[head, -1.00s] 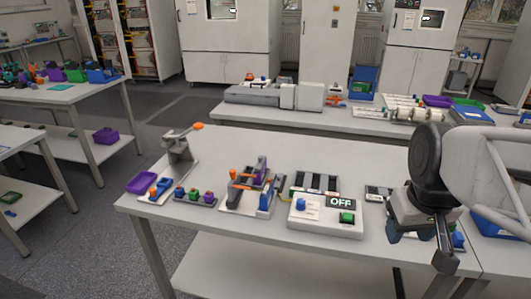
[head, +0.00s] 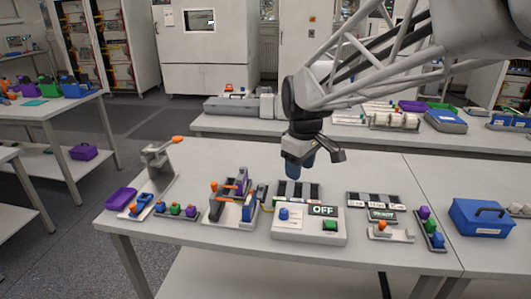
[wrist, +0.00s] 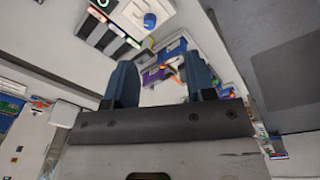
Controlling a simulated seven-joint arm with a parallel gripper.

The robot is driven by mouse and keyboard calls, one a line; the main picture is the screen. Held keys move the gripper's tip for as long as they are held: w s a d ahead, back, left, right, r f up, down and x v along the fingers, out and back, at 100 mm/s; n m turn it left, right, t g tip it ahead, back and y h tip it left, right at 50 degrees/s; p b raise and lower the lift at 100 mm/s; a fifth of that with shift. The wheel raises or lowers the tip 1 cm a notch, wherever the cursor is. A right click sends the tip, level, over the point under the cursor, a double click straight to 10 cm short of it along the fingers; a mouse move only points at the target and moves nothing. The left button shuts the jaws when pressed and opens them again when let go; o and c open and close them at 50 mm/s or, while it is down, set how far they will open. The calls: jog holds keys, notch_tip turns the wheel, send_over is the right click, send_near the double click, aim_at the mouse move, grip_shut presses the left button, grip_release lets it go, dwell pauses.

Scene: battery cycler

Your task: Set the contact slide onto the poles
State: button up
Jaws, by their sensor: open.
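My gripper (head: 300,172) is open and empty above the table, over the back of the white control box (head: 308,226). Its two blue fingers stand apart in the wrist view (wrist: 160,84). A grey fixture (head: 226,212) with orange, purple and blue parts stands left of the box, and part of it shows between the fingers in the wrist view (wrist: 164,66). The contact slide and the poles are too small to tell apart surely; they may belong to this fixture. The box has a blue knob (head: 284,214), a green button (head: 330,225) and a display reading OFF (head: 323,210).
A lever press (head: 160,165) with an orange handle tip stands at the left. A purple tray (head: 121,199) and a row of coloured knobs (head: 176,209) are near it. A blue case (head: 481,218) sits on the right table. The front table edge is mostly clear.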

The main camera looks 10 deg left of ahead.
jog(key=w+a+f+n, duration=0.2)
jog(key=w+a, duration=0.2)
jog(key=a, duration=0.3)
jog(key=w+a+f+n, duration=0.2)
jog(key=w+a+n, duration=0.1)
jog(key=a, duration=0.3)
jog(key=n+g, duration=0.1)
jog(key=n, duration=0.3)
send_over(214, 183)
notch_tip(214, 183, down, 5)
jog(key=shift+a, duration=0.1)
jog(key=shift+f, duration=0.1)
jog(key=shift+f, duration=3.8)
grip_shut()
